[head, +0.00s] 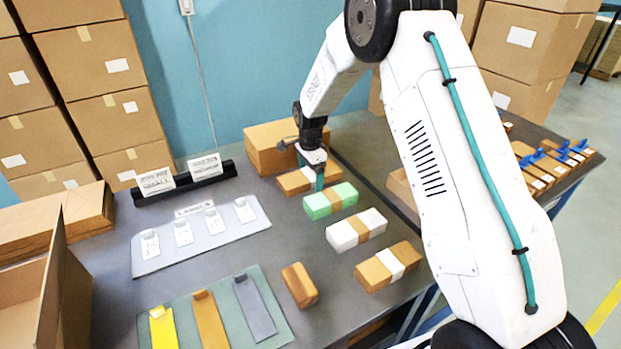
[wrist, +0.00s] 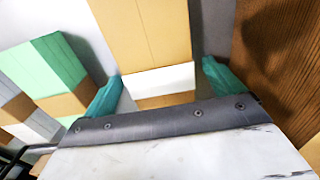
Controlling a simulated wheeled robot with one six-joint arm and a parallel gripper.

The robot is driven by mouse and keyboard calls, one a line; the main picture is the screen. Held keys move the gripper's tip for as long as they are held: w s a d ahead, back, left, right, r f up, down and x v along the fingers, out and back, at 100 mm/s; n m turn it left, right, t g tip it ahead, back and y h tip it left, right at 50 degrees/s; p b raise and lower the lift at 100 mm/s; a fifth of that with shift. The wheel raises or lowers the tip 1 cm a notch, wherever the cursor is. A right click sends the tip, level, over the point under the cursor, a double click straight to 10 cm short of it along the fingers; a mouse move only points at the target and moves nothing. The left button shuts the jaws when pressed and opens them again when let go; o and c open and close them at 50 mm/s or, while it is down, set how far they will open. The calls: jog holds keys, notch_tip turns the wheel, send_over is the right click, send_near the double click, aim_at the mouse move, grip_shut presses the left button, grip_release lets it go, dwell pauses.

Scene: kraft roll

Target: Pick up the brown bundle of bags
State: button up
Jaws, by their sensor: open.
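A brown bundle with a white band (head: 291,183) lies on the grey table, partly hidden by my gripper (head: 310,172) in the head view. In the wrist view the brown bundle (wrist: 146,35) runs between the two teal fingers, its white band (wrist: 160,81) level with them. My gripper (wrist: 163,75) is open, one finger on each side of the bundle. I cannot tell whether the fingers touch it. Another brown bundle with a white band (head: 374,275) lies nearest in the same row.
A green bundle (head: 317,206) lies close beside the brown one, with a white bundle (head: 342,236) beyond it. A brown box (head: 262,150) stands just behind. A small brown block (head: 300,285) and a mat with coloured strips (head: 274,303) are nearer.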

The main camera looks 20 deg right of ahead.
jog(key=c, duration=1.2)
jog(key=shift+r, duration=0.1)
